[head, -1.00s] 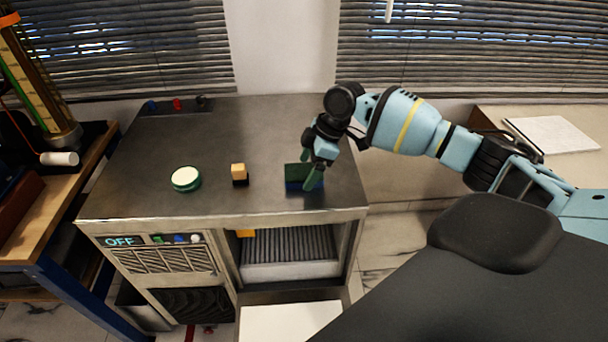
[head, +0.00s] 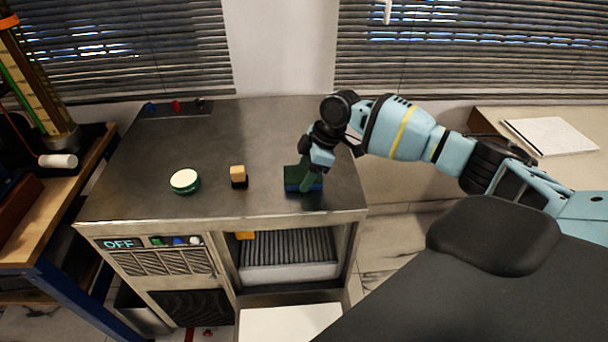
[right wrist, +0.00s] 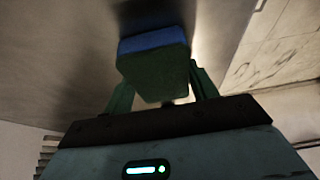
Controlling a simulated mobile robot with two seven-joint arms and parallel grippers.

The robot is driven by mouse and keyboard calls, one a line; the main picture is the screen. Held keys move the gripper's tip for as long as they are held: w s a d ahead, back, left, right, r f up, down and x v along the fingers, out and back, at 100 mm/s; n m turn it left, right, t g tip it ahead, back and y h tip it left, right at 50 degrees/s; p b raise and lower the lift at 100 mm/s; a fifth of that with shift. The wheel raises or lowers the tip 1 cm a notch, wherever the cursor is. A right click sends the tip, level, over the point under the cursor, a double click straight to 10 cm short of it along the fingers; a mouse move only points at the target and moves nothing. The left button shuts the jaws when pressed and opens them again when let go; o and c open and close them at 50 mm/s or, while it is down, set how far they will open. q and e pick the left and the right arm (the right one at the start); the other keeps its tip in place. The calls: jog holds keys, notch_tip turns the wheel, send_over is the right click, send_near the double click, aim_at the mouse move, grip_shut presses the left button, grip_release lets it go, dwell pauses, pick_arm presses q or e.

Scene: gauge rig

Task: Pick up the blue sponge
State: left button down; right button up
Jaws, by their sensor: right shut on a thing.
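The blue sponge (head: 292,185), blue below with a dark green upper layer, is at the front right of the metal cabinet top. My right gripper (head: 307,180) is at it, its green fingers pointing down. In the right wrist view the sponge (right wrist: 153,62) sits between the two fingers of the right gripper (right wrist: 160,85), which are shut on it. I cannot tell whether the sponge touches the cabinet top or is just above it. My left gripper is not in view.
On the cabinet top (head: 150,205) stand a yellow and black block (head: 238,176) and a round green-rimmed tin (head: 185,181). An open compartment with a grey ribbed interior (head: 285,252) is below. A side table holds white paper (head: 552,135).

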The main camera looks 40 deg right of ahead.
aim_at(299, 173)
jog(key=shift+r, duration=0.1)
jog(key=shift+r, duration=0.6)
notch_tip(299, 173, up, 2)
jog(key=shift+r, duration=0.1)
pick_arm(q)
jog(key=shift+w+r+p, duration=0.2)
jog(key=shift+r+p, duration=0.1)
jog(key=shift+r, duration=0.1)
pick_arm(e)
jog(key=s+a, duration=0.3)
jog(key=a, duration=0.4)
jog(key=s+a+r, duration=0.1)
jog(key=s+a, duration=0.3)
jog(key=a, duration=0.3)
jog(key=shift+s+r, duration=0.15)
jog(key=shift+s, duration=0.1)
jog(key=shift+a, duration=0.1)
